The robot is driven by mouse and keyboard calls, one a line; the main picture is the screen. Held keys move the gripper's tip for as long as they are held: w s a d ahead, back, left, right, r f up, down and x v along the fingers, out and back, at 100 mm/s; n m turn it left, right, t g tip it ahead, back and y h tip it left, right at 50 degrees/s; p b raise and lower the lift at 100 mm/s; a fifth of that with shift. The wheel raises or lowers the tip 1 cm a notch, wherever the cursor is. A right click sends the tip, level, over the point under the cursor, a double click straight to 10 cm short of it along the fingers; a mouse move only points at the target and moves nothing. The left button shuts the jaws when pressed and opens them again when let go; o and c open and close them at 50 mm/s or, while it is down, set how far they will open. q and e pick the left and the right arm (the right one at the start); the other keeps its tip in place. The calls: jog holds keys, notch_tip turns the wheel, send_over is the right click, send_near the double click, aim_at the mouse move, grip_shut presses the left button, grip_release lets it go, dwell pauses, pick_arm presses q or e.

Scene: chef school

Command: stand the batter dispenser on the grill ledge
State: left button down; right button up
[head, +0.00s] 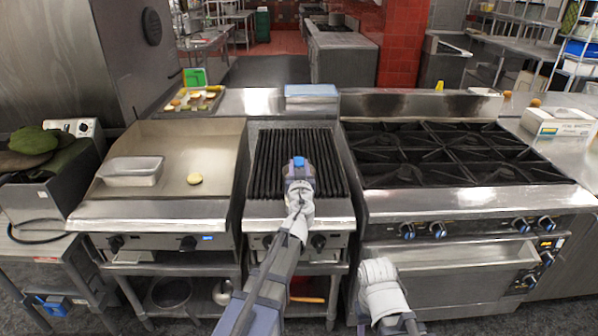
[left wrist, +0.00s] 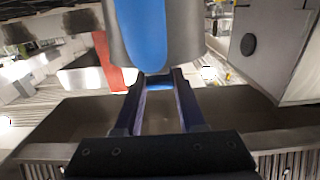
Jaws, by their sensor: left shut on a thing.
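The batter dispenser, grey with a blue part (head: 299,163), is in my left gripper (head: 299,184). In the head view it appears over the dark grill grate, mostly hidden by my gripper and wrist. In the left wrist view the dispenser's grey and blue body (left wrist: 143,40) fills the top middle, between the fingers (left wrist: 158,85); its far end is out of frame. The grill's steel front ledge (head: 332,208) lies nearer me than the grate (head: 268,165), and my left arm crosses over it. My right arm shows low at right of centre; its gripper fingers do not show.
A griddle (head: 215,150) at left holds a steel pan (head: 132,171) and a small round item (head: 194,179). A burner range (head: 450,155) stands at right. A food tray (head: 192,99) and a steel container (head: 311,93) are behind. The ledge beside my arm looks clear.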

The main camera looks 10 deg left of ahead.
pick_arm(q)
jog(key=shift+r, duration=0.1)
jog(key=c, duration=0.5)
grip_release()
jog(key=shift+s+d, duration=0.1)
jog(key=shift+s, duration=0.15)
jog(key=v, duration=1.1)
jog(key=shift+s, duration=0.25)
jog(key=shift+d, duration=0.1)
